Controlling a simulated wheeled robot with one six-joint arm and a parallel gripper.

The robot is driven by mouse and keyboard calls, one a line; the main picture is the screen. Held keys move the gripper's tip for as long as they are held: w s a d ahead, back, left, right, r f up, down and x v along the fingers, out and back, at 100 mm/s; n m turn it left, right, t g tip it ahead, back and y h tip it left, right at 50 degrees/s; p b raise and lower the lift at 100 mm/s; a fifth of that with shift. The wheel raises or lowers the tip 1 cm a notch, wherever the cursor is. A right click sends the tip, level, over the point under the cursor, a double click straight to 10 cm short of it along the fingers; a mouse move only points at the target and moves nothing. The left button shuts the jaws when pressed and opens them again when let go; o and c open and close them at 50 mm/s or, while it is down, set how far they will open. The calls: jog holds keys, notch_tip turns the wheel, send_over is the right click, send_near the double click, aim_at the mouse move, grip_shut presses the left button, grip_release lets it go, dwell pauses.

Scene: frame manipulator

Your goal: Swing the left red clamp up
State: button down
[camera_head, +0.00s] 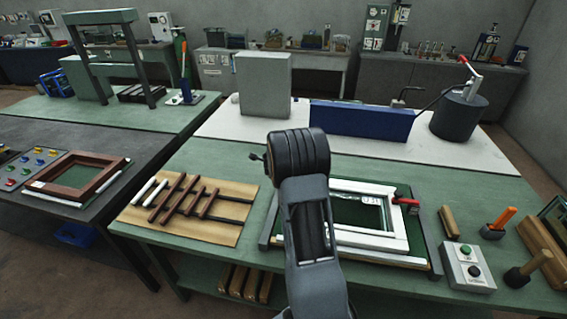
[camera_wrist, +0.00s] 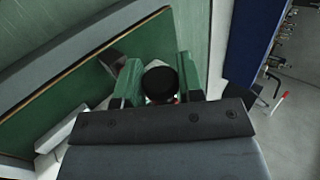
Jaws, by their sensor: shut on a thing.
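In the wrist view, the two green fingers of my gripper (camera_wrist: 158,78) stand on either side of a dark, round-ended piece (camera_wrist: 160,84), with a little red just below it. I take it for the handle of the left red clamp; most of it is hidden by my wrist. In the head view my arm covers my gripper and the left clamp. The white frame (camera_head: 394,243) lies on a green fixture board (camera_head: 424,222) to the right of my arm. The right red clamp (camera_head: 407,202) sits at the frame's right side.
Brown and white strips lie on a tan mat (camera_head: 200,232) to the left. A button box (camera_head: 467,266), an orange-handled tool (camera_head: 505,217) and a mallet (camera_head: 528,267) stand right of the fixture. A blue block (camera_head: 360,118) and a dark cylinder (camera_head: 458,117) stand behind.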

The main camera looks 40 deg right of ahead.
jog(key=shift+w+a+g+h, duration=0.25)
jog(key=shift+w+g+h, duration=0.05)
jog(key=shift+w, duration=0.05)
jog(key=shift+f+n, duration=0.1)
jog(key=shift+n, duration=0.2)
jog(key=c, duration=0.8)
grip_release()
jog(key=shift+f, duration=0.1)
jog(key=v, duration=1.4)
jog(key=shift+f+p, duration=0.1)
jog(key=shift+p, duration=0.3)
jog(key=shift+w, duration=0.1)
